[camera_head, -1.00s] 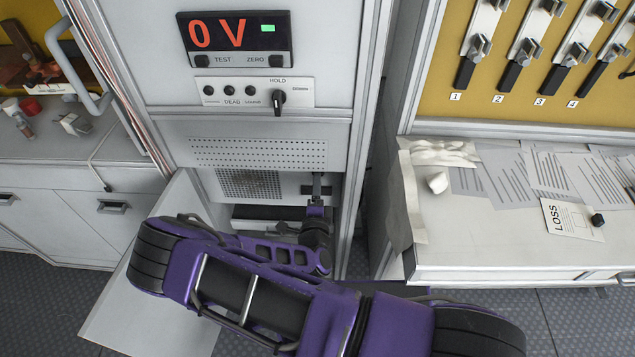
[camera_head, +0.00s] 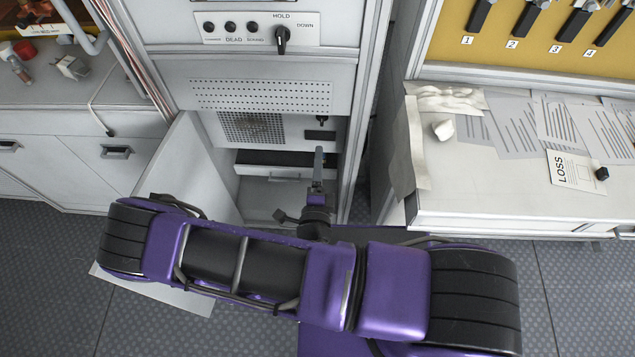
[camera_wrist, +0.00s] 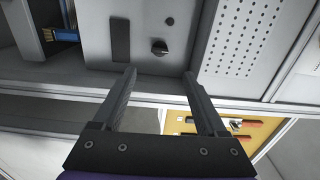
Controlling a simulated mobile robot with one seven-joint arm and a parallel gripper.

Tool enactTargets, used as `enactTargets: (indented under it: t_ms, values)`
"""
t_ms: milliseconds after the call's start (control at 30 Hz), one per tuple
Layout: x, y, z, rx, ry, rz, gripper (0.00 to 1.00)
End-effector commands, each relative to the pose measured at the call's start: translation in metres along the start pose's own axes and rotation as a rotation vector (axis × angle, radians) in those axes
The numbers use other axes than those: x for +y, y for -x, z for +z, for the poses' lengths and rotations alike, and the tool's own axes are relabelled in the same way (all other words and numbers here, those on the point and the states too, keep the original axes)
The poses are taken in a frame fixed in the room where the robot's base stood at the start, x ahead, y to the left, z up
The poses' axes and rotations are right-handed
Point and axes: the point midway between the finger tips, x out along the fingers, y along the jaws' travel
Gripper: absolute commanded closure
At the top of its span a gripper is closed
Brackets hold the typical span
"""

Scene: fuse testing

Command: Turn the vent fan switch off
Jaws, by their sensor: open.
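A small black rotary knob, likely the vent fan switch (camera_head: 322,119), sits on the grey panel right of the fan grille (camera_head: 252,128), above a dark slot (camera_head: 320,135). In the wrist view the knob (camera_wrist: 160,47) lies beyond and between my fingertips, beside the dark slot (camera_wrist: 121,40). Its exact setting is too small to tell. My gripper (camera_wrist: 160,75) is open and empty, its two fingers apart and not around the knob. In the head view my gripper (camera_head: 318,155) shows edge-on, below and in front of the panel.
The lower cabinet door (camera_head: 185,165) stands open at left, with a drawer (camera_head: 270,170) inside. A control panel (camera_head: 260,29) with a black HOLD/DOWN knob is above. A white bench (camera_head: 500,205) with papers and a LOSS card (camera_head: 575,171) stands at right.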

Motion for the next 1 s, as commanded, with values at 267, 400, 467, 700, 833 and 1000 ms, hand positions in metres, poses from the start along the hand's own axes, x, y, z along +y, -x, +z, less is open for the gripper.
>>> enactTargets:
  t_ms: [267,400,467,700,833,1000]
  values:
    - [0.001,0.047,0.0,0.0,0.0,0.001,0.25]
    - [0.0,0.055,0.0,0.0,0.0,0.0,0.25]
    - [0.0,0.057,0.0,0.0,0.0,-0.001,0.25]
    - [0.0,0.057,0.0,0.001,0.0,0.0,0.25]
    - [0.0,0.057,0.0,0.001,0.0,0.0,0.25]
    - [-0.001,0.056,0.0,0.002,-0.004,-0.001,0.25]
